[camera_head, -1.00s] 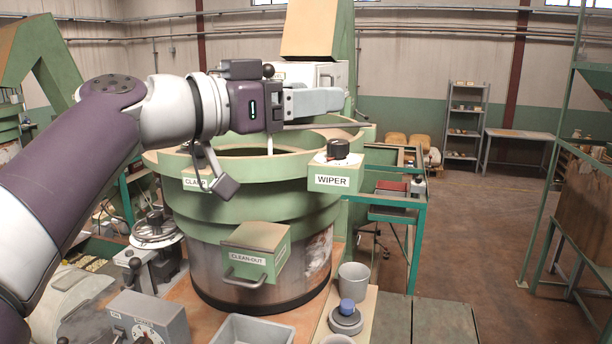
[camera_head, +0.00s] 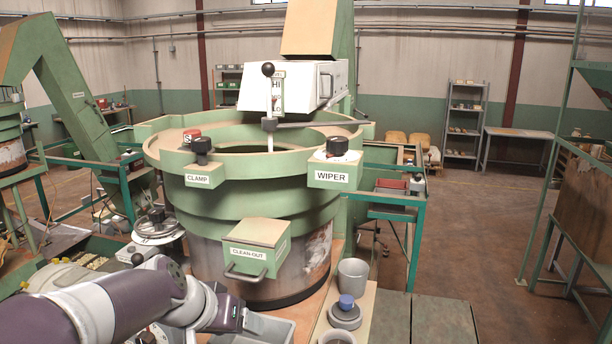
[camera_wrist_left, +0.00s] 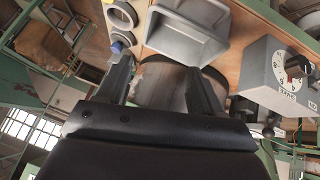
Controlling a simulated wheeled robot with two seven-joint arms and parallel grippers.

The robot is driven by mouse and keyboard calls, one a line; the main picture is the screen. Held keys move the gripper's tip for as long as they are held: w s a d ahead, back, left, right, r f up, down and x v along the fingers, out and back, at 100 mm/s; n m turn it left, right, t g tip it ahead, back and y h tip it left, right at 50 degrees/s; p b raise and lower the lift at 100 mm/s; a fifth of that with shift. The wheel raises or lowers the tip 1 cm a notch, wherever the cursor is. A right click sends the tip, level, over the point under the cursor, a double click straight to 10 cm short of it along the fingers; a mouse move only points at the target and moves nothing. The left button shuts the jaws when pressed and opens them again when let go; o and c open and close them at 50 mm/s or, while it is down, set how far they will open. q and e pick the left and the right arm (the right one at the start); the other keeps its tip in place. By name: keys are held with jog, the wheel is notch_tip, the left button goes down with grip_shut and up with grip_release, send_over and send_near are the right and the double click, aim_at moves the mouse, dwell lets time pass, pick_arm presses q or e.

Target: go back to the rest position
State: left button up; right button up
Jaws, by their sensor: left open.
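My left arm enters at the lower left of the head view. Its gripper (camera_head: 240,318) is low, in front of the green hopper bowl (camera_head: 215,222) and over the grey tray (camera_head: 272,328). The fingers are mostly hidden there by the wrist and frame edge. In the left wrist view, the gripper (camera_wrist_left: 160,68) is open, its two dark fingers apart with nothing held. Beyond the fingers are the hopper's metal lower wall (camera_wrist_left: 162,86) and the grey tray (camera_wrist_left: 185,36). My right gripper is in neither view.
The hopper carries a CLAMP knob (camera_head: 201,146), a WIPER knob (camera_head: 337,146), an upright lever (camera_head: 268,95) and a clean-out box (camera_head: 257,240). A grey cup (camera_head: 353,272) and blue-topped item (camera_head: 346,308) stand right of the tray. A dial box (camera_wrist_left: 280,75) is beside the gripper.

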pick_arm(q)
jog(key=s+a+f+n+g+y, duration=0.1)
jog(key=s+a+f+g+y, duration=0.15)
jog(key=s+f, duration=0.45)
jog(key=s+a+f+g+y, duration=0.1)
jog(key=s+a+f, duration=0.3)
jog(key=s+f, duration=0.3)
notch_tip(320, 180, down, 21)
jog(key=s+g+b, duration=0.1)
jog(key=b, duration=1.7)
jog(key=shift+s+f, duration=0.2)
jog(key=shift+s, duration=0.2)
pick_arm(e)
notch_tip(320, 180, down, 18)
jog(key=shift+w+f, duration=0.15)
pick_arm(q)
jog(key=shift+d+g, duration=0.1)
jog(key=shift+g, duration=0.15)
